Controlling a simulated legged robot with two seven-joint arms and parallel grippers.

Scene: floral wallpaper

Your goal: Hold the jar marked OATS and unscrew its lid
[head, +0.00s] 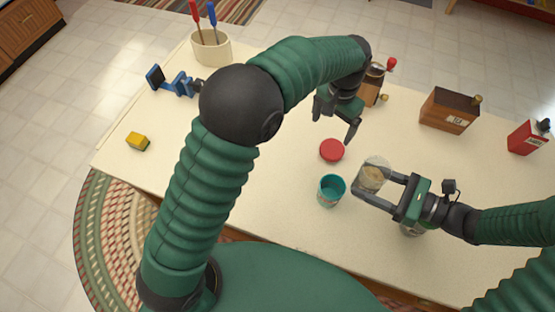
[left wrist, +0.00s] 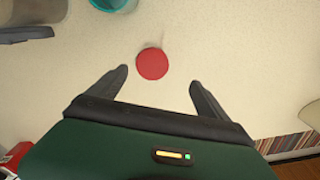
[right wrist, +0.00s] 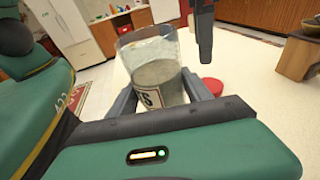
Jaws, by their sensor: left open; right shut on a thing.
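A clear glass jar (head: 374,172) with pale contents is held above the table by my right gripper (head: 372,184), which is shut on it. In the right wrist view the jar (right wrist: 155,70) looks open at the top, and its label is partly hidden, with an "S" showing. A round red lid (head: 331,150) lies flat on the table, apart from the jar. My left gripper (head: 336,124) is open and empty above and behind the lid. In the left wrist view the lid (left wrist: 152,64) appears between the fingertips, with bare table around it.
A teal cup (head: 331,190) stands just left of the jar. A grinder (head: 372,84), a wooden box (head: 448,110) and a red container (head: 527,138) stand toward the back right. A yellow block (head: 138,141), a blue clamp-like tool (head: 178,85) and a utensil crock (head: 211,48) are at left.

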